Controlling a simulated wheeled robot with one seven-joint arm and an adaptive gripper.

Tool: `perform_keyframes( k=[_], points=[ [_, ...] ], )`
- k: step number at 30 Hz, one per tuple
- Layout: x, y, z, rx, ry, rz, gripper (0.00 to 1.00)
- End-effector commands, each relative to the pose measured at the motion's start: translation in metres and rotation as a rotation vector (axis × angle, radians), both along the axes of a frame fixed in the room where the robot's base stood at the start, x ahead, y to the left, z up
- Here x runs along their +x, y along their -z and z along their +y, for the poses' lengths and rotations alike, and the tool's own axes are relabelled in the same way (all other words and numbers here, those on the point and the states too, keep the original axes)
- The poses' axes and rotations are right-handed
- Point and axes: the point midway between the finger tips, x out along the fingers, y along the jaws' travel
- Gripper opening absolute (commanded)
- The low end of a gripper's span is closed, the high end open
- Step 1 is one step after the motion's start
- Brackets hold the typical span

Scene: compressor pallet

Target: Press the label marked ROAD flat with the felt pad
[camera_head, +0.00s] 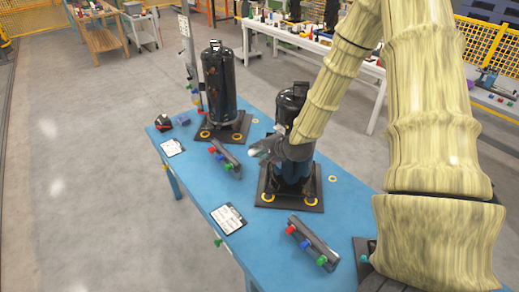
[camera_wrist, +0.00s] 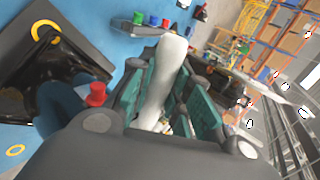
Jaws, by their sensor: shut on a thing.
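My gripper (camera_head: 266,151) is in front of the middle black compressor (camera_head: 291,104), above the blue table. In the wrist view, its teal-padded fingers (camera_wrist: 160,88) are shut on a pale, elongated thing (camera_wrist: 165,78), which looks like the felt pad's body; its far end is hard to make out. My arm and gripper hide part of the middle compressor. No label marked ROAD can be read in either view. Two white cards with dark print lie on the table, one near (camera_head: 228,217) and one farther off (camera_head: 173,147); their print is too small to read.
Another black compressor (camera_head: 219,82) stands farther back on its pallet. Racks with coloured caps lie on the blue table (camera_head: 203,186), one behind my gripper (camera_head: 225,158) and one nearer (camera_head: 313,242). A red knob (camera_wrist: 96,93) shows close to my gripper. Open floor lies to the left.

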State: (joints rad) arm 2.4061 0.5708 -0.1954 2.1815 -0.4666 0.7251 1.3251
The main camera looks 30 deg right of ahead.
Motion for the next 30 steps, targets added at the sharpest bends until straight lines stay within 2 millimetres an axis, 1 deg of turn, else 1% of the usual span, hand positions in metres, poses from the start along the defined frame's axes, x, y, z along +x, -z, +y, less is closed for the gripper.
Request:
perform_keyframes(
  k=[30],
  points=[
    [0.0011,-0.0006,-0.0092,-0.001,0.001,-0.001,0.0]
  ],
)
